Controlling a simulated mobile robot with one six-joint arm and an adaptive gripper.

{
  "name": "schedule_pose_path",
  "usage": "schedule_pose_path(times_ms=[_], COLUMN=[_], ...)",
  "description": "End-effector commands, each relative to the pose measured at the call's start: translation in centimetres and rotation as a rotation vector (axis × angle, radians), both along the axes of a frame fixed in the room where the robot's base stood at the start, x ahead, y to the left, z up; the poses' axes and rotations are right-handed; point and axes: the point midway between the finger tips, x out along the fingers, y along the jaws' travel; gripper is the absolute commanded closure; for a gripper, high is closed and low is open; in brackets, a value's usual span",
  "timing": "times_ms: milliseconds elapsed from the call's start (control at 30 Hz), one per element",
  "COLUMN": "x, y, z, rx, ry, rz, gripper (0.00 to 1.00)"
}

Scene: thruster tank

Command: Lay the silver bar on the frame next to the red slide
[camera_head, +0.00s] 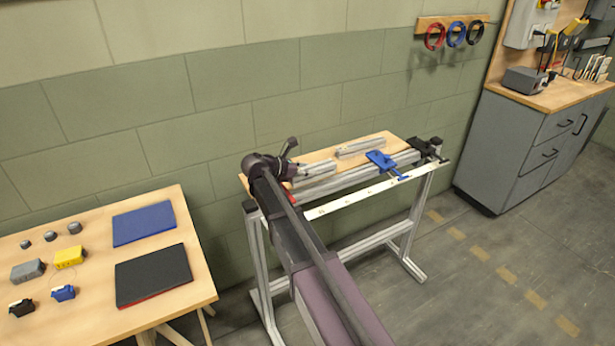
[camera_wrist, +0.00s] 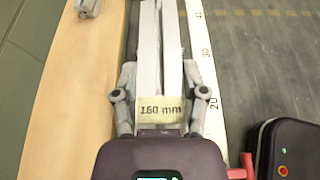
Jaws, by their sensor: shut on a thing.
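The silver bar (camera_wrist: 150,50), grooved along its length and labelled "160 mm", lies lengthwise between the fingers of my gripper (camera_wrist: 160,95). My gripper is shut on it. In the head view the bar (camera_head: 316,170) shows at the near left end of the frame (camera_head: 350,180), along its rail. Whether the bar touches the rail I cannot tell. The red slide shows only as a small red part (camera_head: 287,185) beside my arm, and a red piece (camera_wrist: 240,172) shows at the wrist view's bottom right. My arm hides most of the slide and my gripper in the head view.
Another silver bar (camera_head: 360,147) lies on the wooden board (camera_head: 385,139) behind the rail. A blue slide (camera_head: 381,160) and a black slide (camera_head: 428,149) sit further right on the frame. A white ruler (camera_head: 350,198) runs along the front. A side table (camera_head: 195,265) stands left.

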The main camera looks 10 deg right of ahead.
Motion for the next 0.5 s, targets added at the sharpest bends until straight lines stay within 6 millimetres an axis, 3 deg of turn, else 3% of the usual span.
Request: schedule_pose_path(times_ms=[200,500], x=[1.6,1.3], y=[0.0,0.0], z=[-0.2,-2.9], rx=[-0.001,-0.001], ry=[0.000,0.000], rz=[0.000,0.000], gripper=[1.00,1.00])
